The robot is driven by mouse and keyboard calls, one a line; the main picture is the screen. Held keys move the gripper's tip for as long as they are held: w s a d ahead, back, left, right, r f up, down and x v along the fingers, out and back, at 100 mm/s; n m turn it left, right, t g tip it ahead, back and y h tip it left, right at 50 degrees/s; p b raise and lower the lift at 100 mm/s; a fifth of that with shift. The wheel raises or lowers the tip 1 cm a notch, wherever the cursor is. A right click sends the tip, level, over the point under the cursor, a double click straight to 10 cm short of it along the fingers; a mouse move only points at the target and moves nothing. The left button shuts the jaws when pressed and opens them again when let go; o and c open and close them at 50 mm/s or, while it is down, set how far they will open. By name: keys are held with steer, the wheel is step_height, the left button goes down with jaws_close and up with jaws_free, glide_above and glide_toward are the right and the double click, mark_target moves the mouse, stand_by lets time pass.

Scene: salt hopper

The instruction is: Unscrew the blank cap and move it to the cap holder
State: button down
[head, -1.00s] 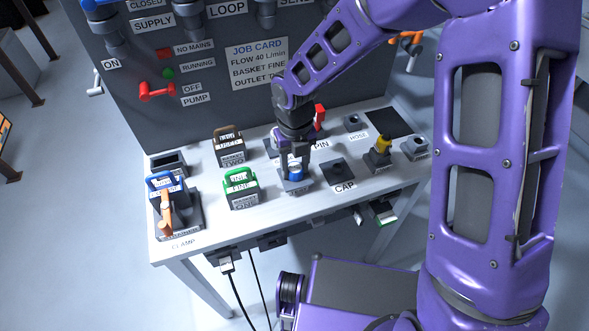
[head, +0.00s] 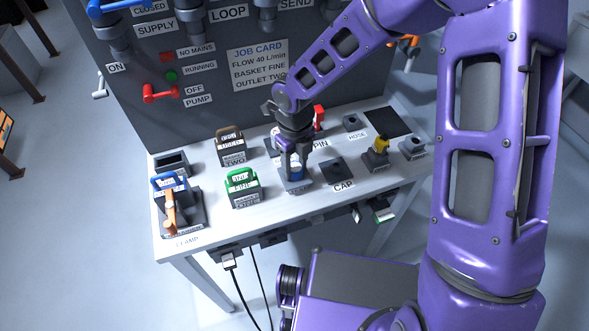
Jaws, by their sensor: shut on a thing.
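The cap holder (head: 336,172), a dark square plate marked CAP, lies just right of the cap's block and looks empty.
Left of the cap stand a green-handled basket (head: 242,187), a brown-handled one (head: 230,147) and a blue-handled unit with an orange clamp lever (head: 171,212). A red item (head: 319,117) stands behind my gripper. A yellow-topped part (head: 381,145) stands at right.

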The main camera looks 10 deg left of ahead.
steer(key=n, duration=0.3)
steer(key=shift+s+f, duration=0.1)
steer(key=shift+f, duration=0.05)
steer(key=shift+n, duration=0.5)
steer(key=shift+c, duration=1.4)
jaws_free()
steer(key=shift+r, duration=0.2)
